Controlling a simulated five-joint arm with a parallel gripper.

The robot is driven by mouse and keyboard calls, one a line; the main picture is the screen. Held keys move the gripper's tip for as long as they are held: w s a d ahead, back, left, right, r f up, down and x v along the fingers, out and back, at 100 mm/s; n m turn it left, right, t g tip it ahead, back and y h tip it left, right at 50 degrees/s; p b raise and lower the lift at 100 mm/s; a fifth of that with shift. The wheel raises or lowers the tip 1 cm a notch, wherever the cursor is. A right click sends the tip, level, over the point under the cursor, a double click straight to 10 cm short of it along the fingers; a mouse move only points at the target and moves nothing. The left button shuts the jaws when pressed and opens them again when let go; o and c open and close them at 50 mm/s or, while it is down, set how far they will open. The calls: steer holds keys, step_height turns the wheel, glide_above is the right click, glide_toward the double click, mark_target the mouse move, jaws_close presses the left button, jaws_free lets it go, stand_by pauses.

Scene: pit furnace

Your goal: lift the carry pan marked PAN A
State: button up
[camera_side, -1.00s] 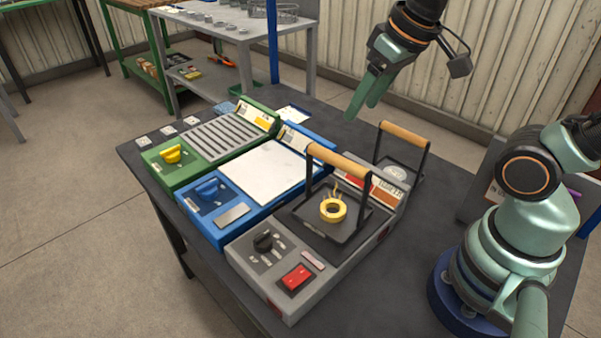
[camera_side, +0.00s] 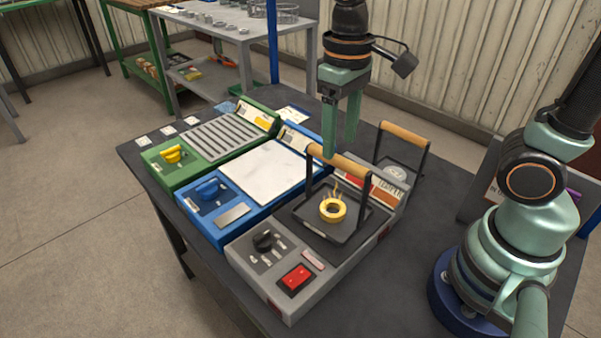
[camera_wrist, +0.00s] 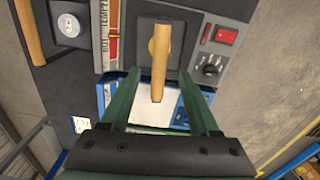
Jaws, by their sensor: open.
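A dark carry pan (camera_side: 312,226) with a yellow ring in it sits on the grey unit. Its wooden handle (camera_side: 341,160) stands up on black side bars. A second pan (camera_side: 410,177) with a similar handle and a pale disc stands behind on the table. I cannot read a PAN A mark on either. My gripper (camera_side: 339,150) is open, pointing down just above the front pan's handle. In the wrist view the handle (camera_wrist: 161,62) appears between the fingertips (camera_wrist: 158,82), lengthwise with them; I see no contact. The handle hides part of the yellow ring there.
The grey unit (camera_side: 265,281) has a black knob and a red switch. A blue unit (camera_side: 213,228) with a white top and a green unit (camera_side: 165,181) with a slotted top stand to the left. The dark table (camera_side: 350,293) is bare at the front right.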

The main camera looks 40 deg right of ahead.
mark_target(338, 156)
steer(key=shift+f, duration=2.7)
jaws_close()
steer(key=shift+w, duration=0.1)
